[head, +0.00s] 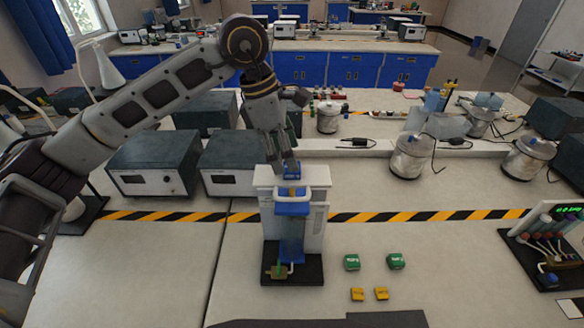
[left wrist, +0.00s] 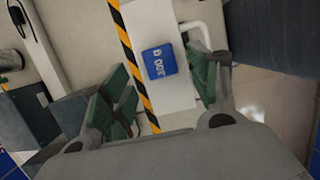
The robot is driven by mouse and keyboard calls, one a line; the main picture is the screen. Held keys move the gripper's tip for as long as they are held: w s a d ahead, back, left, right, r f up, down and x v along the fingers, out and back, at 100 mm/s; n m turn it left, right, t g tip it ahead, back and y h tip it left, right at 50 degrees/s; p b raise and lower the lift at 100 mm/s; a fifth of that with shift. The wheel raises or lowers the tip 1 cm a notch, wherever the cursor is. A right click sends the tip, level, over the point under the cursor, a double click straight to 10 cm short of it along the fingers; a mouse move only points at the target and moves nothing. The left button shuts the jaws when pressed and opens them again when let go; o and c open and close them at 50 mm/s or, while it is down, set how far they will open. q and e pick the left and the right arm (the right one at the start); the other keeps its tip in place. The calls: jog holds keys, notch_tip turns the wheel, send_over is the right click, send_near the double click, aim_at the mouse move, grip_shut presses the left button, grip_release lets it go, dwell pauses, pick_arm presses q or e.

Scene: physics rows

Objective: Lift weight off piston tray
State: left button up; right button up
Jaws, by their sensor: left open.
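The blue weight (head: 292,173) sits on the white top of the piston apparatus, the piston tray (head: 316,178). In the left wrist view the weight (left wrist: 159,60) is a small blue square block with white lettering, flat on the white tray (left wrist: 150,22). My left gripper (head: 287,164) points down just above the weight. In the left wrist view its green-padded fingers (left wrist: 160,84) are spread wide, with the weight between and slightly beyond them, and nothing is held. My right gripper is not in view.
Two green weights (head: 352,262) and two yellow weights (head: 357,294) lie right of the apparatus's black base (head: 308,270). Grey instrument boxes (head: 154,163) stand behind left. Metal pots (head: 409,157) and a tube rack (head: 552,245) are to the right. The front bench is mostly clear.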

aim_at(296, 175)
pick_arm(q)
jog(key=shift+p+x, duration=0.55)
jog(key=shift+x, duration=1.2)
jog(key=shift+d, duration=0.15)
jog(key=c, duration=1.3)
